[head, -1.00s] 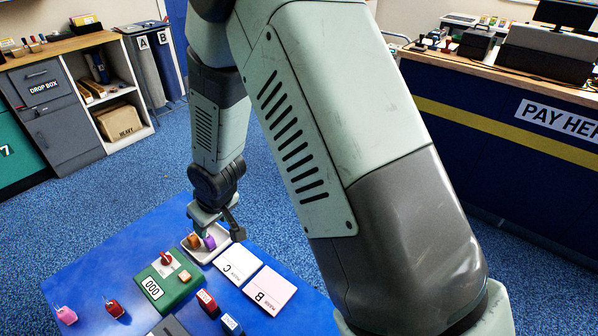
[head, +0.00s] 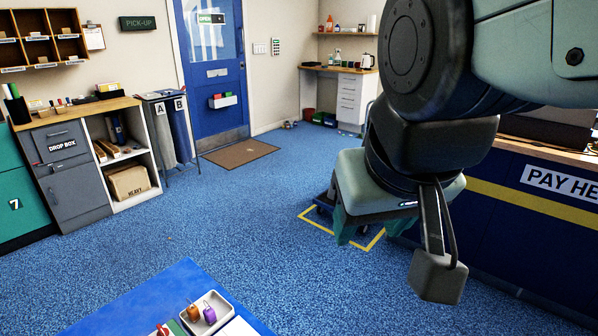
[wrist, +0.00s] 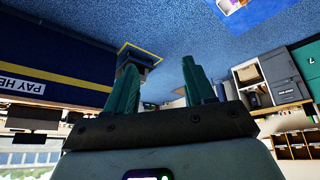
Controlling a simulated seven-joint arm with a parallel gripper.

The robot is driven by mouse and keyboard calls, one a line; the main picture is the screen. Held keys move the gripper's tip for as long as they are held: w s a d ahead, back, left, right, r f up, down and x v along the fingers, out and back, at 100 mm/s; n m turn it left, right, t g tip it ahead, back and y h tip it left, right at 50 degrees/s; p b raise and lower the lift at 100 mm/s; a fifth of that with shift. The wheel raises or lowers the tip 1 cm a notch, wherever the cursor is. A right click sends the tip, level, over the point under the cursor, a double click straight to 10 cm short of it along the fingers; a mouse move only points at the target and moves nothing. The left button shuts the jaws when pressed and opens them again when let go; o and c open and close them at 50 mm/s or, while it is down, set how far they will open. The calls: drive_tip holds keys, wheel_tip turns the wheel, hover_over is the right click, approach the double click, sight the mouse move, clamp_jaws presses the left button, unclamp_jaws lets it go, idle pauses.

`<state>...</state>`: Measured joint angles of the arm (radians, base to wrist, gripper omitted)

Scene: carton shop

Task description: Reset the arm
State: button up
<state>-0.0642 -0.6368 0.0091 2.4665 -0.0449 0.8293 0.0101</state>
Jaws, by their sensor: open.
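My gripper (head: 369,236) is raised in the right half of the head view, well above the floor and away from the blue table. In the wrist view its two green fingers (wrist: 160,78) stand apart with nothing between them. The blue table (head: 168,292) shows only in part at the bottom of the head view. A pale tray (head: 226,316) on it holds an orange item (head: 193,313) and a purple item (head: 209,314).
The counter marked PAY HERE (head: 540,230) stands at the right, partly behind my arm. A grey drop box cabinet (head: 75,180) and shelf with a carton (head: 128,182) stand at left. Open blue floor (head: 235,215) lies between. A blue door (head: 212,75) is at the back.

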drive_tip(key=s, duration=0.3)
drive_tip(key=shift+d+r+m, duration=0.2)
drive_tip(key=shift+d+m, duration=0.1)
drive_tip(key=shift+c, duration=0.3)
idle(0.8)
